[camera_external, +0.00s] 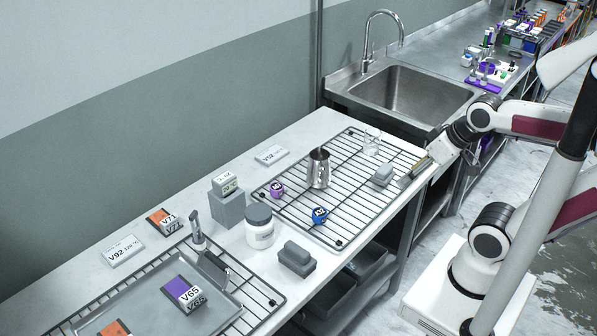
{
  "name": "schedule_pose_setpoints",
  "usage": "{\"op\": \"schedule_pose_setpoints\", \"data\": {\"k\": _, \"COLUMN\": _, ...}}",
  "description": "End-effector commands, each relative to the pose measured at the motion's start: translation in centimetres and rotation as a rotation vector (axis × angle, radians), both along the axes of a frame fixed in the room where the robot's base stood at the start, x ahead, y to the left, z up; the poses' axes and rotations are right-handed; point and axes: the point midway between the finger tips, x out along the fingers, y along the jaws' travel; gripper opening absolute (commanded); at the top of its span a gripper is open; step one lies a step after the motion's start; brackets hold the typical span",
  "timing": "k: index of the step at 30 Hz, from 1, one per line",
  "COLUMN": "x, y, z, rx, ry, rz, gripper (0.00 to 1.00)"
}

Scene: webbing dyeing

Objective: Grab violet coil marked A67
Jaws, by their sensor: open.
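A small violet coil (277,190) with a pale label sits on the wire rack (345,228), near its left side. Its marking is too small to read. A blue coil (319,215) with a similar label sits on the same rack, nearer the front edge. My gripper (406,181) is over the right end of the rack, close to a grey block. It is open and well to the right of both coils, with nothing seen between its fingers.
A metal pitcher (319,168) stands just right of the violet coil. A glass beaker (372,142) and grey block (383,175) are farther right. A white jar (260,227) and grey stand (227,208) are left. The sink (412,95) lies behind. Rack space between pitcher and block is clear.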

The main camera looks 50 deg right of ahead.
Motion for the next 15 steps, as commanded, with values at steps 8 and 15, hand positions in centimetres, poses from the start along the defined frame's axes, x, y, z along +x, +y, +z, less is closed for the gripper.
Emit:
{"op": "schedule_pose_setpoints", "data": {"k": 8, "x": 6.2, "y": 3.6, "z": 1.4, "rx": 0.090, "ry": -0.088, "rz": 0.047, "gripper": 0.51}}
{"op": "schedule_pose_setpoints", "data": {"k": 15, "x": 12.0, "y": 6.6, "z": 2.5, "rx": 0.167, "ry": -0.178, "rz": 0.058, "gripper": 0.51}}
